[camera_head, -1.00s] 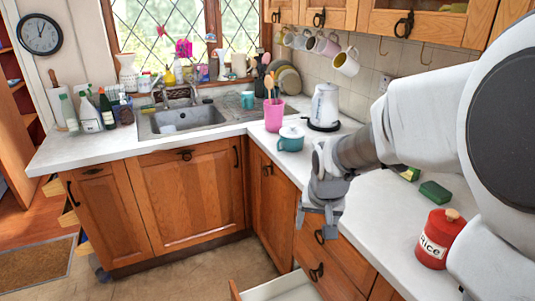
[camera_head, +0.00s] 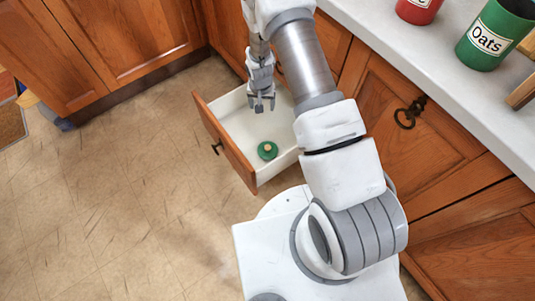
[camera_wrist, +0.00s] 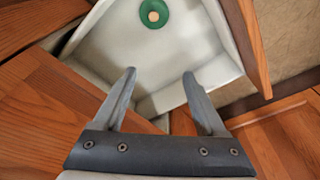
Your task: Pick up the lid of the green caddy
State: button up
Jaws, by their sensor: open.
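The green lid (camera_head: 267,150) with a light wooden knob lies on the white floor of an open drawer (camera_head: 222,137). It also shows at the top of the wrist view (camera_wrist: 154,13). My gripper (camera_head: 261,108) is above the drawer in the head view, behind the lid and apart from it. In the wrist view my gripper (camera_wrist: 160,80) is open with nothing between its fingers. A green caddy labelled "Oats" (camera_head: 489,38) stands on the counter at the upper right; its top looks open.
The drawer has a wooden front and raised side walls around the lid. A red canister (camera_head: 419,8) stands on the white counter (camera_head: 400,50). Wooden cabinets line the right and back. The tiled floor (camera_head: 110,190) at the left is clear.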

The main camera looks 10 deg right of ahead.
jog(key=b, duration=0.3)
send_near(268, 147)
jog(key=f+b, duration=0.1)
jog(key=b, duration=0.1)
jog(key=a+f+b, duration=0.1)
jog(key=b, duration=0.1)
jog(key=shift+w+f+g, duration=0.3)
jog(key=shift+w, duration=0.05)
jog(key=shift+w+d+f+b, duration=0.2)
jog(key=shift+f+b, duration=0.35)
jog(key=shift+f, duration=0.45)
jog(key=shift+w+d+f+b, duration=0.2)
jog(key=shift+f+b, duration=0.4)
jog(key=shift+f, duration=0.4)
jog(key=shift+w+d+f+b, duration=0.1)
jog(key=shift+d+f+b, duration=0.1)
jog(key=shift+f+b, duration=0.6)
jog(key=shift+f+p, duration=0.1)
jog(key=shift+p, duration=0.25)
grip_shut()
